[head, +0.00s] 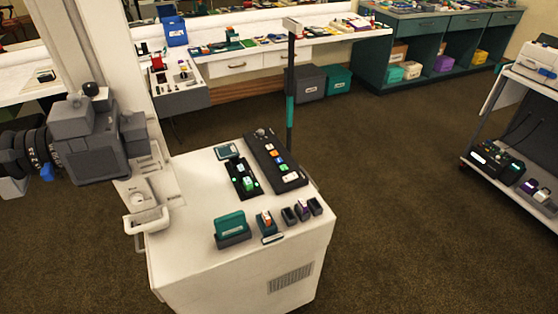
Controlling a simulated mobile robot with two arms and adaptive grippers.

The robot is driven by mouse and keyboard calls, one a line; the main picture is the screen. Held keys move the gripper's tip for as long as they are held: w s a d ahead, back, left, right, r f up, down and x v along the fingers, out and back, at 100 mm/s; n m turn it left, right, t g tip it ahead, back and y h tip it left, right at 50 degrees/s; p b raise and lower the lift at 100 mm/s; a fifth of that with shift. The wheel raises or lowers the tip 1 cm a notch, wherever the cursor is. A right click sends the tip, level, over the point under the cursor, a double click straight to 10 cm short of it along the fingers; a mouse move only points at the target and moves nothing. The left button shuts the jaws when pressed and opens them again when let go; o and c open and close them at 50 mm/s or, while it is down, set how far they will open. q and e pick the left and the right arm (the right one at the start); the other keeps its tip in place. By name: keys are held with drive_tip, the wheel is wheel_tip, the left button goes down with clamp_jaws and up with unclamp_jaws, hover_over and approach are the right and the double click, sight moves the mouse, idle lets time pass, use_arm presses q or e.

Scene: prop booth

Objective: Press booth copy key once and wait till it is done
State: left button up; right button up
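A dark key panel (275,160) lies on top of a white cabinet (190,245) in the middle of the view. It carries a column of small orange, blue, green and white keys and a knob at its far end. The lettering is too small to read, so I cannot tell which one is the copy key. Beside it, a black plate (237,170) with small green lights bears a green-and-white block (249,184). A small screen (227,151) lies behind the plate. Neither of my grippers shows, and nothing visible touches the keys.
A teal-and-grey holder (232,229) and small dark holders (302,211) stand along the cabinet's front edge. A dark boxy mechanism (95,140) juts out by a white column (100,45) at left. A white cart (515,170) is at right. Brown floor between is clear.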

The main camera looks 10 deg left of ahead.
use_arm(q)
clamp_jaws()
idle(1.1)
